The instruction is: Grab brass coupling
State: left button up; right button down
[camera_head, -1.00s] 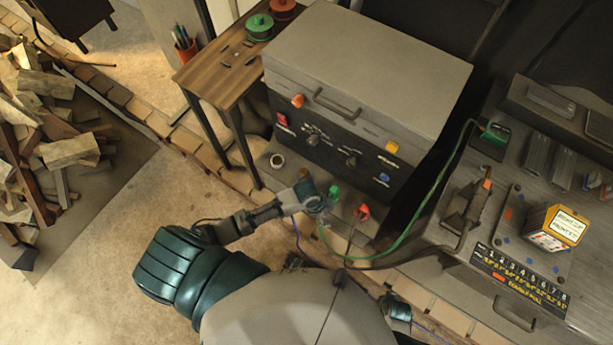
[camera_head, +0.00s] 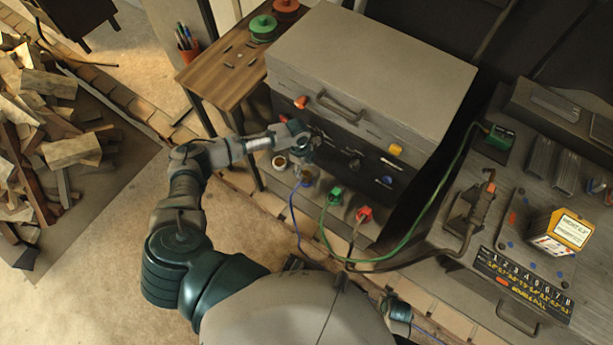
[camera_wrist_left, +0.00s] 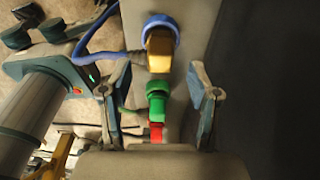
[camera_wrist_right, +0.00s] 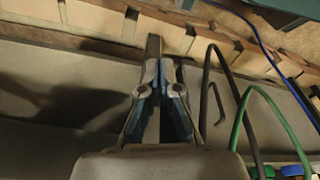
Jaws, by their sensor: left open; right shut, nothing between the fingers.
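A brass-coloured coupling with a blue collar (camera_wrist_left: 159,48) and blue cable shows between and beyond my left fingertips in the left wrist view. In the head view, a small brownish piece with a blue cable (camera_head: 305,178) stands on the ledge below the control panel; it looks like the same one. My left gripper (camera_head: 303,140) is above and behind it, in front of the panel. The left wrist view shows this gripper (camera_wrist_left: 157,80) open and empty, one finger on each side. My right gripper (camera_wrist_right: 164,80) is shut and empty, with its tips near a brick edge.
A green connector (camera_head: 336,194) and a red connector (camera_head: 364,213) stand on the same ledge. The grey cabinet (camera_head: 370,65) stands behind. A green cable (camera_head: 410,225) runs right to the workbench (camera_head: 440,232).

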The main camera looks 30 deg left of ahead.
aim_at(306, 172)
pick_arm(q)
jog(key=f, duration=0.4)
jog(key=shift+d+f+b, duration=0.35)
jog(key=shift+f+b, duration=0.05)
grip_shut()
pick_arm(e)
jog(key=r, duration=0.2)
jog(key=shift+w+r, duration=0.3)
jog(key=shift+w, duration=0.1)
pick_arm(q)
jog(key=shift+r, duration=0.15)
pick_arm(e)
jog(key=shift+a, duration=0.1)
